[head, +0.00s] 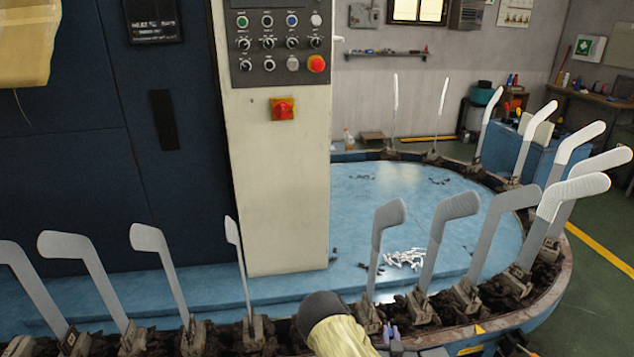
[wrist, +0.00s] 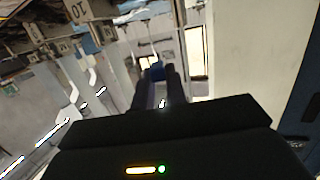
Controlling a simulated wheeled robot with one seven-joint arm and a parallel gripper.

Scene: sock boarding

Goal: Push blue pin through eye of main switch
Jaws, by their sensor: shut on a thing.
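The main switch (head: 283,108) is a red knob on a yellow plate, on the front of the pale cabinet column in the head view. Its eye is too small to make out. My gripper (wrist: 156,78) shows in the wrist view with its two dark fingers close together. It is shut on the blue pin (wrist: 155,72), whose blue part shows between the fingertips. The switch cannot be made out clearly in the wrist view.
A button panel (head: 279,40) sits above the switch on the pale column (head: 275,190). Grey upright boards (head: 385,225) on an oval track curve around a blue platform (head: 420,200). Small white pieces (head: 405,258) lie on the platform. Boards also show at left in the wrist view.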

